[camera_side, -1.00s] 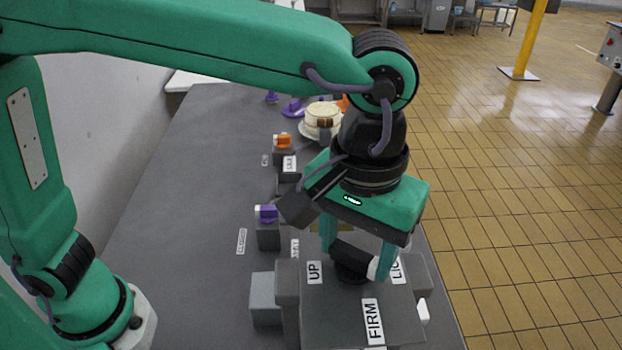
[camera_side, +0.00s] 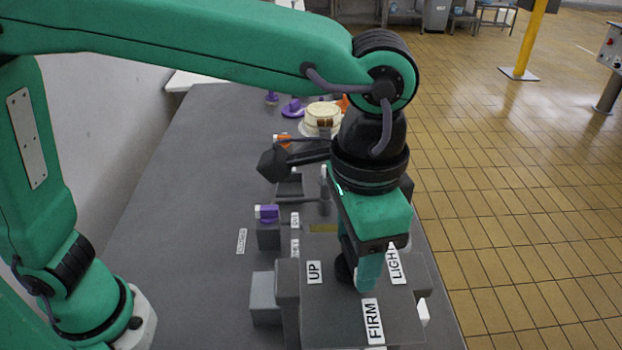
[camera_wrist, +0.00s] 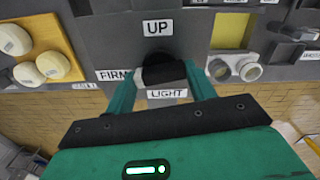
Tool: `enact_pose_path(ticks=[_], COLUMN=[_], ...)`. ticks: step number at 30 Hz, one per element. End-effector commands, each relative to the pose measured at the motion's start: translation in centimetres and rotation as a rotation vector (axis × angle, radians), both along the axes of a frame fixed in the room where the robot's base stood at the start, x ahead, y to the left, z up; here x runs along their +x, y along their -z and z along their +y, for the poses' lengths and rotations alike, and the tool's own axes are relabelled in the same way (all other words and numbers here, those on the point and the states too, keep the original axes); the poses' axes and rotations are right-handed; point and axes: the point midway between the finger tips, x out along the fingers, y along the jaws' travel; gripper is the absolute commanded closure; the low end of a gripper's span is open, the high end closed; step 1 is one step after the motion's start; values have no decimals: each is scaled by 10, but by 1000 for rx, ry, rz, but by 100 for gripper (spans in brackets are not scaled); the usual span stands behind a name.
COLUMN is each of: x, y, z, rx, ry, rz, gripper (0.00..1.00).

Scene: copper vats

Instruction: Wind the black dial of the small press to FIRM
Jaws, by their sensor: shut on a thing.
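The small press (camera_side: 325,320) is a grey box with white labels UP (camera_side: 314,272), LIGHT (camera_side: 394,264) and FIRM (camera_side: 373,321) on its top. My gripper (camera_side: 356,274) is above it, its fingers shut on the black dial (camera_side: 343,271). In the side view the near finger hides much of the dial. In the wrist view the black dial (camera_wrist: 166,71) sits between both fingers, and its white tip (camera_wrist: 139,75) points left toward the FIRM label (camera_wrist: 113,75), by the left finger.
A purple-handled tap (camera_side: 266,213) stands on a grey block left of the arm. A cake (camera_side: 322,117) and purple items (camera_side: 293,108) lie farther back. The left part of the grey table (camera_side: 190,190) is clear.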

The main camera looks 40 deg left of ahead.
Motion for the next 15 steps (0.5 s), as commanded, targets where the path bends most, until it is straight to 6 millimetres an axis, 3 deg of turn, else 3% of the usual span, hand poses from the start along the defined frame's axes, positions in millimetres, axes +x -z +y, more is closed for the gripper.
enact_pose_path(ticks=[14, 15], x=[-1, -1], y=[-1, -1], z=[0, 0], rx=[1, 1], ry=[24, 24], rz=[1, 1], gripper=[68, 40])
